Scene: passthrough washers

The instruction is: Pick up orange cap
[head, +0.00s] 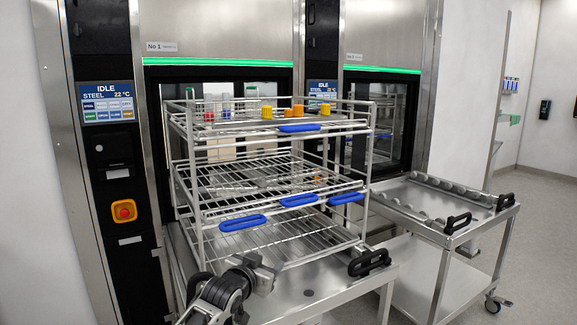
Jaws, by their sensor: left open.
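Several small orange-yellow caps stand on the top level of the wire rack (195,185). One cap (267,112) is at the left, another cap (298,110) is in the middle and one cap (325,109) is at the right. A smaller orange piece (287,113) sits between the left and middle ones. I cannot tell which one is the orange cap meant. My left gripper (265,268) is open and empty, low at the front of the rack, well below the top level and apart from the caps. My right gripper is not in view.
The rack has blue handles (299,128) and stands on a steel cart (318,285) before a washer. Clear tubes (225,105) stand near the caps. A second cart (425,200) is at the right. Open floor (540,240) lies beyond it.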

